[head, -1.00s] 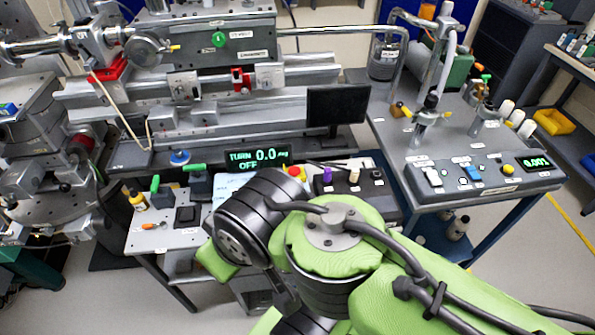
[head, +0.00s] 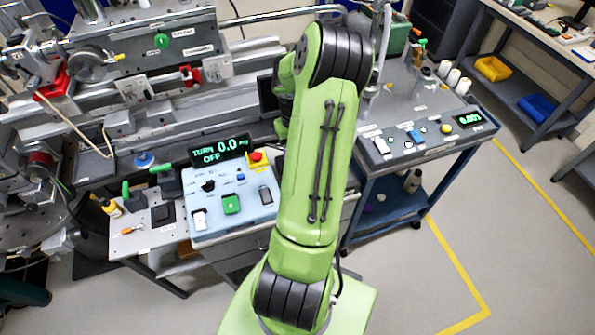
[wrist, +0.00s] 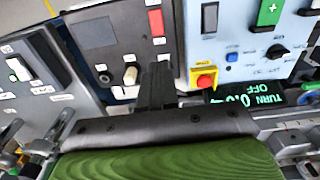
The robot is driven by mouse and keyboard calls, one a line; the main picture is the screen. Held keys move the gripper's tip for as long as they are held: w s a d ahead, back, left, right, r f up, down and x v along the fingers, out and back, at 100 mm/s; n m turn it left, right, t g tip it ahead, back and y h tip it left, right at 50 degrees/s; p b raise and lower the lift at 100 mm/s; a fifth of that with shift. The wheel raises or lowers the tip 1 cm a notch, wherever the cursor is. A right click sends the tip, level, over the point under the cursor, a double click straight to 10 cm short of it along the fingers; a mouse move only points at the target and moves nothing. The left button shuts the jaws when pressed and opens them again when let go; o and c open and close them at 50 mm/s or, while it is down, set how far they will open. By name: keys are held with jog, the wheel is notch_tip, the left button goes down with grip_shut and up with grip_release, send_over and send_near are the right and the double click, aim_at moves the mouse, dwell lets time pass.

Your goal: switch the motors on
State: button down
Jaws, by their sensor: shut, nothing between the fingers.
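A light blue control panel (head: 232,200) stands left of my arm in the head view. It bears a green switch (head: 231,204), a white switch (head: 199,219), a black knob (head: 208,186), a blue button (head: 240,177) and a red stop button (head: 257,157) on yellow. The display (head: 218,150) above it reads TURN 0.0 and OFF. In the wrist view the green switch (wrist: 269,13) and stop button (wrist: 203,78) appear upside down to the right of my gripper (wrist: 157,68). My gripper is shut and empty; the arm hides it in the head view. Panel labels are too small to read.
A dark panel (wrist: 108,35) with a red switch (wrist: 156,22) and a pale knob (wrist: 130,75) lies beside my fingers. A cart (head: 420,125) with more switches stands right of my arm. Metal rails (head: 130,95) and lab equipment fill the back left.

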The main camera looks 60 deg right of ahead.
jog(key=shift+s+d+f, duration=0.15)
jog(key=shift+s+f, duration=0.2)
jog(key=shift+f, duration=0.15)
notch_tip(320, 180, down, 14)
jog(key=shift+r, duration=0.15)
dwell(0.3)
